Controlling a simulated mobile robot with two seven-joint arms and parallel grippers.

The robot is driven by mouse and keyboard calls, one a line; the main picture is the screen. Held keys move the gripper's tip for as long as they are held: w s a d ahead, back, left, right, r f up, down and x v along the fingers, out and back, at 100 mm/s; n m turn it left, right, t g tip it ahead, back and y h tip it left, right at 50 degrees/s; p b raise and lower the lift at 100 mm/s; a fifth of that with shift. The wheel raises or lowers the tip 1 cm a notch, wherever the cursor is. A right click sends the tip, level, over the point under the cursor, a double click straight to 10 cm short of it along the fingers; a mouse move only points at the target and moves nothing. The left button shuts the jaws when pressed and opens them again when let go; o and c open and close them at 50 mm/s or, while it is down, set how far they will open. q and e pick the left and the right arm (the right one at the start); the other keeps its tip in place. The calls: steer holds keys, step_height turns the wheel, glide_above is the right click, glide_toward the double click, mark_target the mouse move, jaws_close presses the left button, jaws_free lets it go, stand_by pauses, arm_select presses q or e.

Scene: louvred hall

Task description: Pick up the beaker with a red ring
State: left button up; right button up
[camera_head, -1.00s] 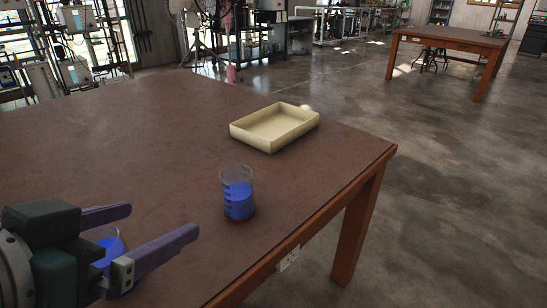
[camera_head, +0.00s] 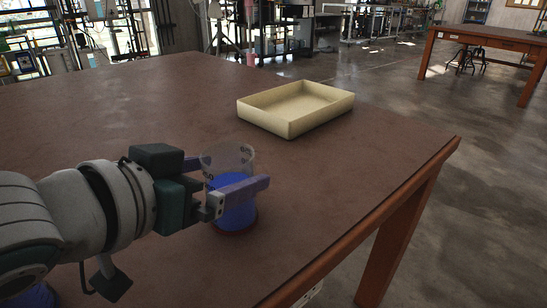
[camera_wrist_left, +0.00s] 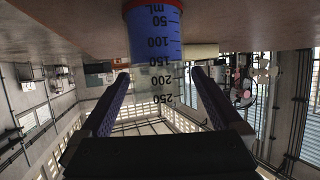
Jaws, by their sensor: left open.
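The beaker with a red ring (camera_head: 234,213) stands upright on the brown table. It is clear glass with blue contents and a red ring at its base. My left gripper (camera_head: 228,176) is open, with its fingers on either side of the beaker; I cannot tell whether they touch it. In the left wrist view, the beaker (camera_wrist_left: 155,38) appears upside down with its scale marks, between the two spread fingers of the left gripper (camera_wrist_left: 158,80). Another blue item (camera_head: 35,296) shows partly at the lower left, mostly hidden by my left arm. My right gripper is not in view.
A cream tray (camera_head: 270,120) sits on the table behind and right of the beaker. The brown table (camera_head: 110,110) is otherwise largely clear. Its right edge (camera_head: 375,228) runs close to the beaker's right. Another table (camera_head: 480,40) stands far off.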

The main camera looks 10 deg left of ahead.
arm_select(q)
steer(key=b+x, duration=0.1)
steer(key=x, duration=0.3)
steer(key=shift+w+d, duration=0.15)
steer(key=shift+c, duration=0.4)
steer(key=c, duration=1.4)
